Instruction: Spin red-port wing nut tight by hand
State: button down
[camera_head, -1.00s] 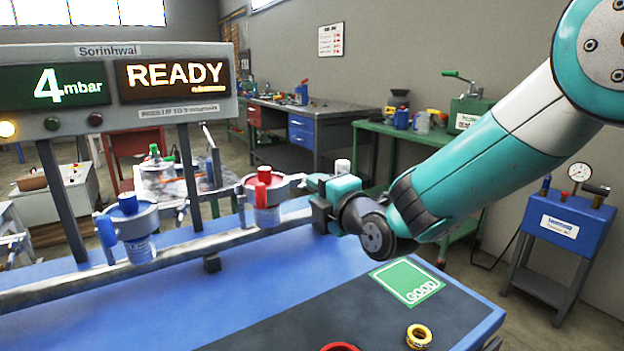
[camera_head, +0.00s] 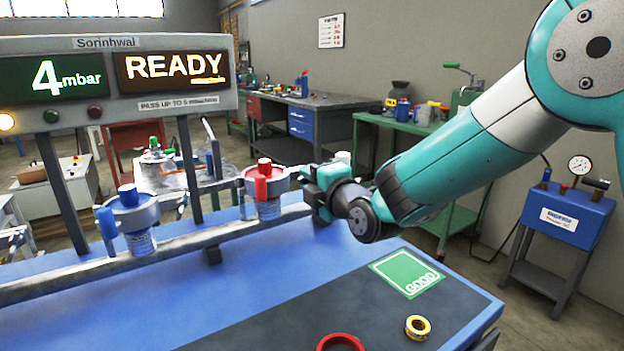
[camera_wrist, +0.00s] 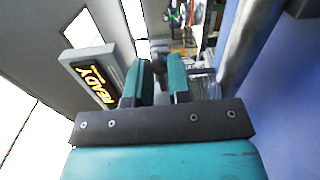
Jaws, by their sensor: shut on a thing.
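The red port (camera_head: 267,184) stands on the metal rail, with a red cap and a grey clamp ring around it. Its wing nut is on the clamp's right side, mostly hidden by my gripper (camera_head: 304,176). My gripper reaches in from the right and is closed at that side of the clamp. In the wrist view, the two teal fingers of my gripper (camera_wrist: 157,85) are a little apart, with a small dark grey piece between their far ends. I take it to be the wing nut; its wings cannot be made out.
A blue port (camera_head: 130,210) stands further left on the rail (camera_head: 180,245). A white-topped part (camera_head: 342,157) shows just behind my gripper. The display (camera_head: 120,75) reads 4 mbar and READY. A green GOOD pad (camera_head: 405,272), a yellow ring (camera_head: 418,327) and a red ring (camera_head: 340,343) lie in front.

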jog(key=shift+f, duration=0.1)
jog(key=m+b, duration=0.9)
jog(key=m, duration=1.5)
jog(key=shift+m, duration=0.3)
dwell(0.4)
jog(key=c, duration=1.3)
grip_release()
jog(key=shift+s+d, duration=0.1)
